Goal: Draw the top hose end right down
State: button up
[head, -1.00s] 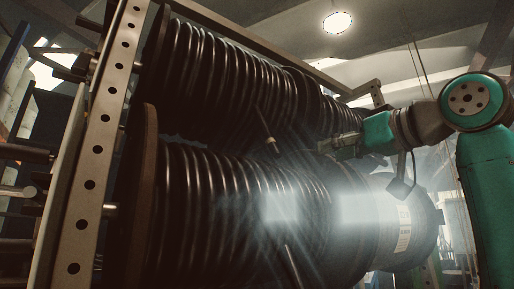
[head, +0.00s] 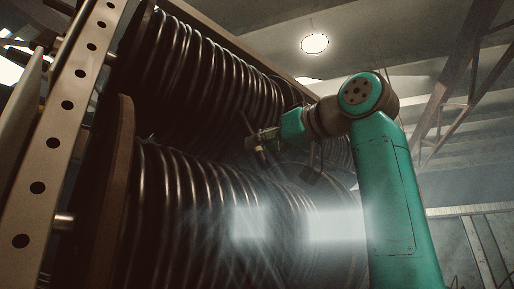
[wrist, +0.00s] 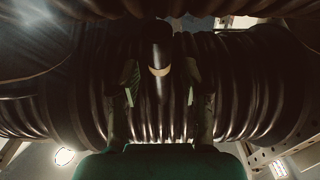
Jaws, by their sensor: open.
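The top hose end (head: 245,124) is a short dark stub hanging off the upper reel of black hose (head: 215,75) in the head view. My gripper (head: 258,143) is at its lower part, partly hiding the tip. In the wrist view my gripper (wrist: 160,88) is open, with one finger on each side of the hose end (wrist: 160,48). The hose end's pale-rimmed tip shows between the fingers, with gaps on both sides. I cannot tell how deep it sits between them.
A perforated steel upright (head: 67,104) stands at the left of the rack. The lower reel (head: 180,215) bulges below my gripper, with a bright glare on its right part. Open room lies to the right of my arm.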

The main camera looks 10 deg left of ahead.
aim_at(267, 161)
jog(key=shift+x, duration=1)
grip_shut()
jog(key=shift+s+d+f, duration=0.2)
jog(key=shift+d+f, duration=0.05)
jog(key=shift+f, duration=0.4)
jog(key=shift+s+d+f, duration=0.2)
jog(key=shift+d+f, duration=0.1)
jog(key=shift+f, duration=0.3)
jog(key=shift+s+d+f, duration=0.2)
jog(key=shift+d+f, duration=0.05)
jog(key=shift+f, duration=0.4)
grip_release()
jog(key=v, duration=1.2)
